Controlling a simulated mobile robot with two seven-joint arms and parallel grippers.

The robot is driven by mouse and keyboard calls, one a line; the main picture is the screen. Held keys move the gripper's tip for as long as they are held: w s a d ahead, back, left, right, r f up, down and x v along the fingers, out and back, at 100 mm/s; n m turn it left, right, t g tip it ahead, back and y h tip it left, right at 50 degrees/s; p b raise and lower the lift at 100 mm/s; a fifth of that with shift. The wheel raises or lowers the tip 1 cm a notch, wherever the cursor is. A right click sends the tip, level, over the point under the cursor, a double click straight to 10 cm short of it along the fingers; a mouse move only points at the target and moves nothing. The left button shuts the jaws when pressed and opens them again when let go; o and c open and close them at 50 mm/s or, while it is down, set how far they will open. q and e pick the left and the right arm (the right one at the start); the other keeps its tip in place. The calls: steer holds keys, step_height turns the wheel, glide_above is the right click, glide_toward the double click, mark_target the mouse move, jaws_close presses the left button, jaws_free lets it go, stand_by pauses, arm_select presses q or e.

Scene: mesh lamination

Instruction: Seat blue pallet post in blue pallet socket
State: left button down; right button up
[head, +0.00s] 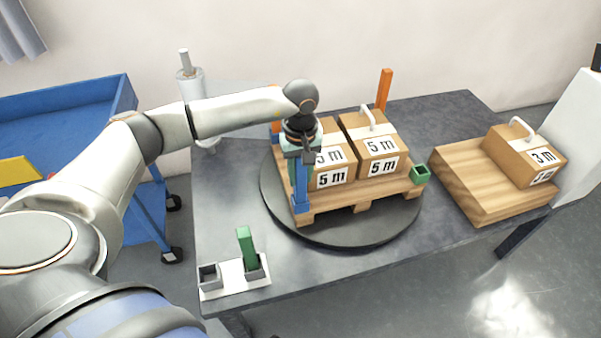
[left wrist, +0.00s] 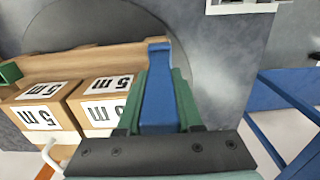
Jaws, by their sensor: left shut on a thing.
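My left gripper (head: 301,152) is shut on the upright blue post (head: 301,183) at the near-left corner of the wooden pallet (head: 347,195). The left wrist view shows the blue post (left wrist: 158,100) between the two green fingers. The blue socket (head: 301,208) shows at the pallet corner, directly under the post. The post's lower end meets the socket, where both are the same blue, so I cannot tell how deep it sits. My right gripper is not in view.
The pallet stands on a dark round turntable (head: 372,233) and carries cartons (head: 375,147). A green socket (head: 420,174) is at its right corner and an orange post (head: 385,89) behind. A green post (head: 247,247) stands in a white holder (head: 232,288).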

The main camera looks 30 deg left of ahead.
arm_select(q)
steer(key=shift+c, duration=2.4)
jaws_free()
steer(key=shift+f, duration=0.15)
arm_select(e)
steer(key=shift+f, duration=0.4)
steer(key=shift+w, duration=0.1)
arm_select(q)
step_height(320, 180, up, 13)
steer(key=shift+f+p, duration=0.1)
steer(key=shift+p, duration=0.9)
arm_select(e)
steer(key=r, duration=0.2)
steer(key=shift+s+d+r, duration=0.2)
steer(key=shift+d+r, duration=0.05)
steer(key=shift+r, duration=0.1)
arm_select(q)
steer(key=shift+f, duration=0.1)
